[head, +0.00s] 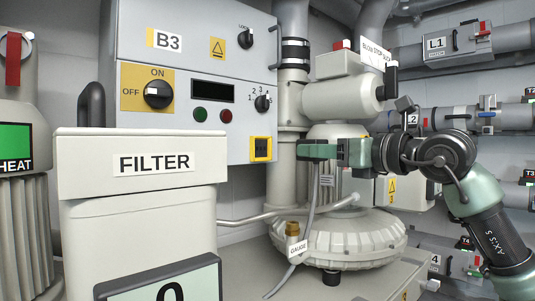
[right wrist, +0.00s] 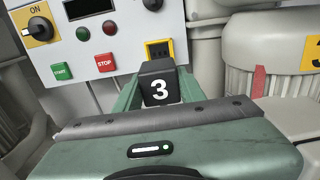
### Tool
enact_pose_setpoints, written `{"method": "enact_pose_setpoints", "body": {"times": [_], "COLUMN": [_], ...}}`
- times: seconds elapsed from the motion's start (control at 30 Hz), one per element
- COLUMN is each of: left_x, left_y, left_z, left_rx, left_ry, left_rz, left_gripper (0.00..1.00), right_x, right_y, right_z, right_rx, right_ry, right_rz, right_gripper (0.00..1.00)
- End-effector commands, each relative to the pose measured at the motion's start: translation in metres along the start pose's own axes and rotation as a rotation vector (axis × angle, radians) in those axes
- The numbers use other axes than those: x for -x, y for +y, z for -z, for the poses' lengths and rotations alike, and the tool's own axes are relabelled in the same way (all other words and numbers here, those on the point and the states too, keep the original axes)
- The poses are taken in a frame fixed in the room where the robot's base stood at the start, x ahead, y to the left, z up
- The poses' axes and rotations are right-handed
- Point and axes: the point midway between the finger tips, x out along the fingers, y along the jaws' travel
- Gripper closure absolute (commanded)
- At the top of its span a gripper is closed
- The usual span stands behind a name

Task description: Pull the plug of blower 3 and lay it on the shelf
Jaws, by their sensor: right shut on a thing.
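The plug (right wrist: 158,84) is a black block with a white 3 on it. My right gripper (head: 312,151) is shut on it; in the right wrist view its green fingers stand on both sides of the plug. The yellow-framed socket (head: 261,149) is at the lower right of the grey B3 control box (head: 205,75). It also shows behind the plug in the right wrist view (right wrist: 158,49), with its dark openings uncovered. The plug is out of the socket, in front of it. A grey cable (head: 308,215) hangs below my gripper. I cannot make out the shelf. My left gripper is out of view.
The pale blower (head: 340,240) stands beneath and behind my right gripper. A brass fitting tagged GAUGE (head: 296,247) is below it, near the cable. The FILTER housing (head: 140,163) fills the front left. Pipes with valves (head: 480,118) run along the right wall.

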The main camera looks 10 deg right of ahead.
Motion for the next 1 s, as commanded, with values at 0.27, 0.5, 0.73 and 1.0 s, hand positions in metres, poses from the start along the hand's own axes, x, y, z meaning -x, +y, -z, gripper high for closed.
{"method": "enact_pose_setpoints", "body": {"times": [0.27, 0.5, 0.73, 1.0], "left_x": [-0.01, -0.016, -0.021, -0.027], "left_y": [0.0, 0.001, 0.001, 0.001], "left_z": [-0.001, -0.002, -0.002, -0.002], "left_rx": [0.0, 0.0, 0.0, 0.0], "left_ry": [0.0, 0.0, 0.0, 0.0], "left_rz": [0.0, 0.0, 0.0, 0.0], "left_gripper": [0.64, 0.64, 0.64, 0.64], "right_x": [0.02, 0.037, 0.053, 0.072], "right_y": [0.0, 0.0, 0.0, 0.0], "right_z": [0.001, 0.001, 0.001, 0.0], "right_rx": [0.002, 0.002, 0.001, 0.001], "right_ry": [-0.002, -0.002, 0.0, -0.001], "right_rz": [0.001, 0.001, 0.0, 0.001], "right_gripper": [1.0, 1.0, 1.0, 1.0]}}
